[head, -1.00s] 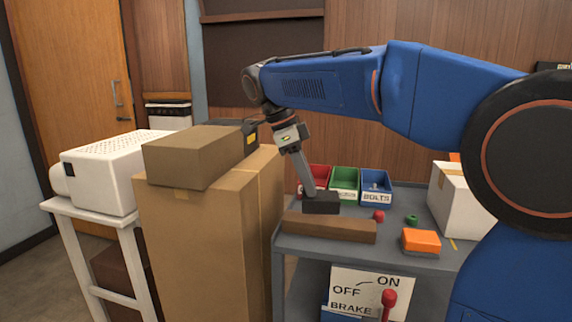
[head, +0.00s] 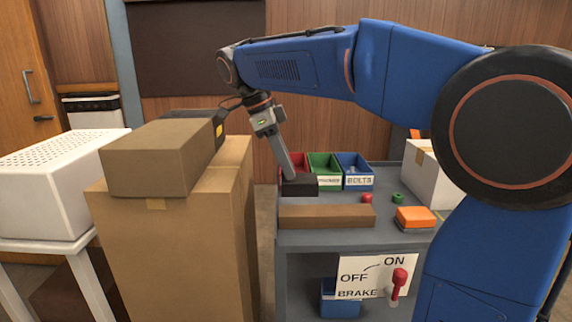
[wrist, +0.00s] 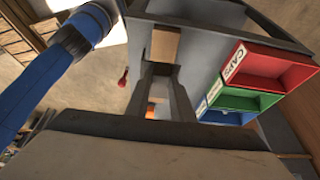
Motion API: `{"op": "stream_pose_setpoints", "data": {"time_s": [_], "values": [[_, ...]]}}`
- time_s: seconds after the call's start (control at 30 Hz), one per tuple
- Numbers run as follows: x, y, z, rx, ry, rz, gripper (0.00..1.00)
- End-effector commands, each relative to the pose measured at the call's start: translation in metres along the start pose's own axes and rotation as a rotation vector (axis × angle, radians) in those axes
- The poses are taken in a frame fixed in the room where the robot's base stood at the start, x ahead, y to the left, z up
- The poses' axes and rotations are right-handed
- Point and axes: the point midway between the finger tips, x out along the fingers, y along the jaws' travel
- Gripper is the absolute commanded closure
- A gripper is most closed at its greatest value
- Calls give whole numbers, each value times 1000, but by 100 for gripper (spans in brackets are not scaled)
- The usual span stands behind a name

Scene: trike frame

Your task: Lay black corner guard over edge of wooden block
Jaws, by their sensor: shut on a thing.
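My gripper (head: 292,177) is shut on the black corner guard (head: 300,187), a small dark piece hanging at its tip in the head view. The brown wooden block (head: 327,216) lies along the front edge of the grey cart top (head: 345,239). The guard is above and behind the block's left half in the picture, apart from it. In the wrist view, the brown block (wrist: 165,43) shows beyond the dark fingers (wrist: 163,92).
Red (head: 291,164), green (head: 322,167) and blue (head: 356,170) bins stand behind. A red ball (head: 367,197), green ring (head: 397,197), orange block (head: 415,216) and white box (head: 432,172) are to the right. Cardboard boxes (head: 200,235) stand left of the cart.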

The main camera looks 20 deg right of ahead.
Motion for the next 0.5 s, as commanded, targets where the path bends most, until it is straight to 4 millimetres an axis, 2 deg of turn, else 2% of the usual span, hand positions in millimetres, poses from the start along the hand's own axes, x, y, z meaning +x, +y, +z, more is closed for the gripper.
{"op": "stream_pose_setpoints", "data": {"time_s": [0.17,0.5], "values": [[3,0,1,-1,2,1,100],[22,0,9,-1,2,1,100]]}}
